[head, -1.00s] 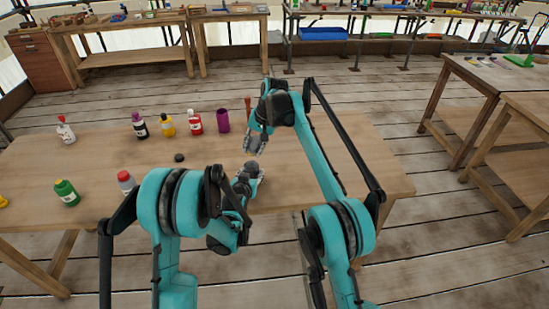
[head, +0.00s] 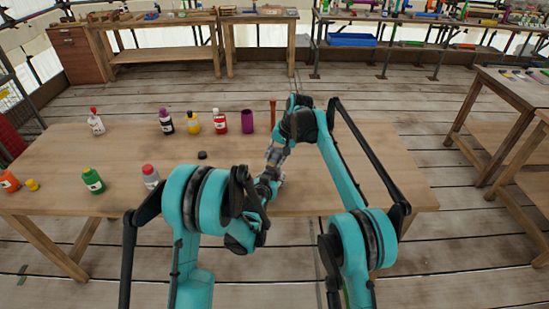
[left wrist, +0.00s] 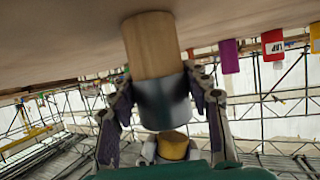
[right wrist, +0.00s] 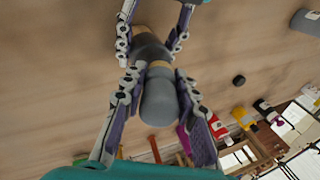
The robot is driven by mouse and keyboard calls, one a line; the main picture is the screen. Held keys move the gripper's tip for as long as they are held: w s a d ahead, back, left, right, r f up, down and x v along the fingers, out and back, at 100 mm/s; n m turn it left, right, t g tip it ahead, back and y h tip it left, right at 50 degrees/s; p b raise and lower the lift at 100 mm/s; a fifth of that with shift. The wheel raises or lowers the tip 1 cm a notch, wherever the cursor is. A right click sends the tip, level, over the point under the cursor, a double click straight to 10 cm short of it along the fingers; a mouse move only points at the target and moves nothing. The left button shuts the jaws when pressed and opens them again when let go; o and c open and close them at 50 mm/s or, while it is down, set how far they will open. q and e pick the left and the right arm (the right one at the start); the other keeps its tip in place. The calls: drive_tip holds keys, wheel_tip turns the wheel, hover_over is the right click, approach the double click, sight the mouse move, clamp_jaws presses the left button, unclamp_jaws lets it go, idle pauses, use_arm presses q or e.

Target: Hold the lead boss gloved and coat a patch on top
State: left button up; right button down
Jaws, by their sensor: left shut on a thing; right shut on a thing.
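In the head view my left gripper (head: 268,187) and right gripper (head: 276,157) meet over the table's front part. In the left wrist view the left gripper (left wrist: 165,100) is shut on the dark grey band (left wrist: 163,102) of a pale wooden cylinder (left wrist: 152,45); a tan end (left wrist: 173,146) shows below the band. In the right wrist view my right gripper (right wrist: 158,80) is closed around a grey round-ended piece (right wrist: 159,100), which may be the lead boss. It lies in line with the left gripper's dark band (right wrist: 150,48). I cannot tell whether the pieces are joined. No coated patch can be made out.
The wooden table (head: 100,150) holds red (head: 219,121), yellow (head: 192,123), dark (head: 166,121) and green (head: 93,180) bottles, a grey red-capped bottle (head: 150,176), a purple cup (head: 247,121) and a small dark disc (head: 202,155). The table's right side is clear.

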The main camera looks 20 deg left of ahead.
drive_tip(key=shift+f, duration=0.7)
idle(0.7)
drive_tip(key=shift+w, duration=0.1)
drive_tip(key=shift+w, duration=0.45)
drive_tip(key=shift+s, duration=1.1)
drive_tip(key=shift+w+f, duration=0.1)
drive_tip(key=shift+w, duration=1)
drive_tip(key=shift+s, duration=1.1)
drive_tip(key=shift+w, duration=1.1)
drive_tip(key=shift+s, duration=1.1)
drive_tip(key=shift+w, duration=1.1)
